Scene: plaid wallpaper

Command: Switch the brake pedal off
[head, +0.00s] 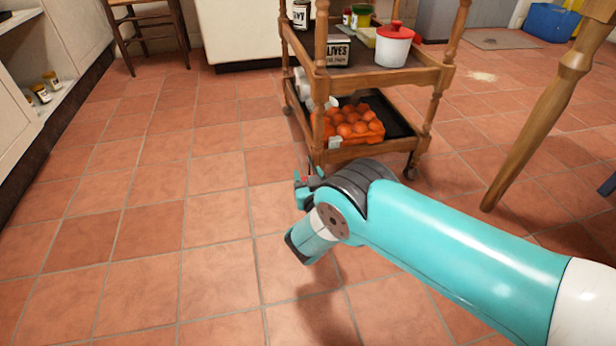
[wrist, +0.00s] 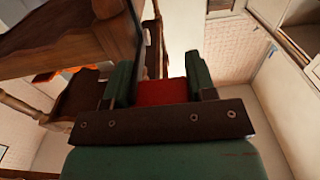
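No brake pedal can be made out clearly. The wooden trolley (head: 390,77) stands on castors at the top centre of the head view. A castor (head: 411,172) shows at its right corner; the near left foot is mostly hidden behind my arm. My gripper (head: 308,181) is low, close to that near left leg. In the wrist view, the two green fingers of my gripper (wrist: 160,78) stand apart. A dark red surface (wrist: 161,92) shows between them; I cannot tell what it is or whether it is touched. Dark wood of the trolley fills the wrist view's upper left.
An orange tray of eggs (head: 352,128) sits on the trolley's lower shelf. A red-lidded white pot (head: 394,45) and tins are on the shelf above. A wooden table leg (head: 535,130) slants at right. Cabinets line the left; the tiled floor between is clear.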

